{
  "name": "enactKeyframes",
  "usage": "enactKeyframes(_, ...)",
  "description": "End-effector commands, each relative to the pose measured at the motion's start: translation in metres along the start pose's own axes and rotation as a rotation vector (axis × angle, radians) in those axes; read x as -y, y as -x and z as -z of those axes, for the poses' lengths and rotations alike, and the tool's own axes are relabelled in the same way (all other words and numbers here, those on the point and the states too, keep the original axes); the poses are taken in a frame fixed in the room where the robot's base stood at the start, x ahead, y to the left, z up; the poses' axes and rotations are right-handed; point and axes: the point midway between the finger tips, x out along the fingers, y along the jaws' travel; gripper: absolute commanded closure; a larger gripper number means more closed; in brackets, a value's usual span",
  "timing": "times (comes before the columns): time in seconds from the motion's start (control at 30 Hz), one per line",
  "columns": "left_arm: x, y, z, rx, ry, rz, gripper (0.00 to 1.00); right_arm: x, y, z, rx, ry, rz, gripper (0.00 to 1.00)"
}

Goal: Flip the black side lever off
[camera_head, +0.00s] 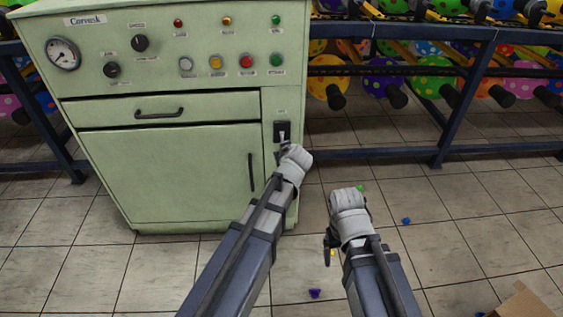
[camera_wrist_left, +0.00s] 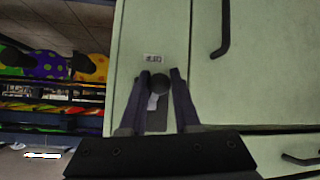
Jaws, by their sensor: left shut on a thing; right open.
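The black side lever (camera_head: 282,130) sits on the right part of the green cabinet's front, below the drawer level. In the left wrist view its round black knob (camera_wrist_left: 160,84) is between my two fingers, in front of a dark plate under a small label. My left gripper (camera_head: 283,142) is at the lever and shut on it; it also shows in the left wrist view (camera_wrist_left: 161,78). The wrist hides part of the lever in the head view. My right gripper (camera_head: 329,247) is low over the floor, apart from the cabinet, open and empty.
The green cabinet (camera_head: 170,180) has a gauge, knobs, coloured buttons, a drawer and a door with a handle. Small bits lie on the tiled floor (camera_head: 480,220). A cardboard box corner (camera_head: 522,300) shows at lower right.

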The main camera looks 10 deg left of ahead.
Motion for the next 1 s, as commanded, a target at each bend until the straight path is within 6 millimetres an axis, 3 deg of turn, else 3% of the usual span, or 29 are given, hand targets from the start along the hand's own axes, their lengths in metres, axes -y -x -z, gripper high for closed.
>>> enactKeyframes(0.5, 0.002, -0.015, -0.008, -0.184, 0.016, -0.046, 1.0, 0.006, -0.051, 0.003, -0.002, -0.001, 0.003, 0.16)
enactKeyframes(1.0, 0.0, -0.015, -0.006, -0.223, 0.022, -0.058, 1.0, 0.006, -0.057, 0.004, -0.001, -0.004, 0.003, 0.16)
